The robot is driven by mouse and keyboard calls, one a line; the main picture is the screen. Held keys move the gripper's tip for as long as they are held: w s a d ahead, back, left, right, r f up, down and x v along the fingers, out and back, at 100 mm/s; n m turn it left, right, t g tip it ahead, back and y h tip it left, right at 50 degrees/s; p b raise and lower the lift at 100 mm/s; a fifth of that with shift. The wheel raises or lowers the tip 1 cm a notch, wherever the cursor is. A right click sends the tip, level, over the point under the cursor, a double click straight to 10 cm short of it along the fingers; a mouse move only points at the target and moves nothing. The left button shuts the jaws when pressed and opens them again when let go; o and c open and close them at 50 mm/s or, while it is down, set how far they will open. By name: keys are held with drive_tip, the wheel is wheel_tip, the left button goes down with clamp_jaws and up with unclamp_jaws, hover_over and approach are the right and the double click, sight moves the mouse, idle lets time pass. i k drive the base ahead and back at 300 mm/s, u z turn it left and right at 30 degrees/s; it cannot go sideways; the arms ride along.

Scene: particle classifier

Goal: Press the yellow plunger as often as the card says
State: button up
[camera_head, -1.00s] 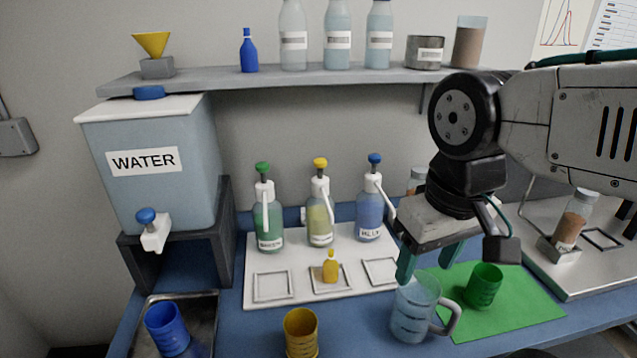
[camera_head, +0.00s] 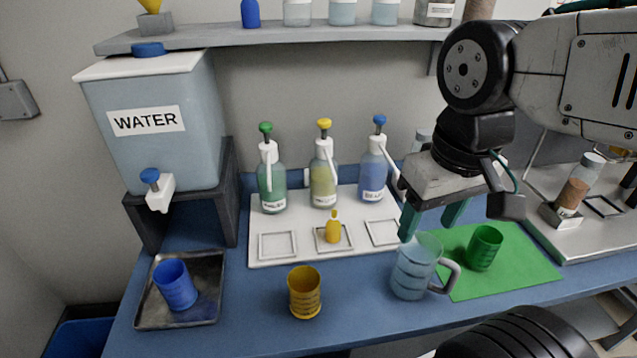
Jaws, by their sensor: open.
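The yellow plunger (camera_head: 324,124) tops the middle pump bottle (camera_head: 323,180), which holds yellowish liquid and stands upright on a white tray (camera_head: 290,258). A green-topped bottle (camera_head: 271,184) stands to its left and a blue-topped bottle (camera_head: 373,171) to its right. A small yellow bottle (camera_head: 333,230) stands in the middle square frame before the yellow pump. My gripper (camera_head: 431,230) is open, pointing down above and behind the clear handled jug (camera_head: 413,270), right of the pumps. It is apart from the plunger. I cannot make out a card with a press count.
A yellow cup (camera_head: 304,291) stands at the front of the blue table. A blue cup (camera_head: 175,284) sits on a metal tray (camera_head: 207,305) under the water tank (camera_head: 160,122). A green cup (camera_head: 484,247) stands on a green mat (camera_head: 530,266). A shelf (camera_head: 270,39) runs above the pumps.

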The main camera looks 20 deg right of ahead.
sight(324, 123)
drive_tip(key=k, duration=1.35)
drive_tip(key=u, duration=0.6)
drive_tip(key=i, duration=1.45)
drive_tip(key=z, duration=0.45)
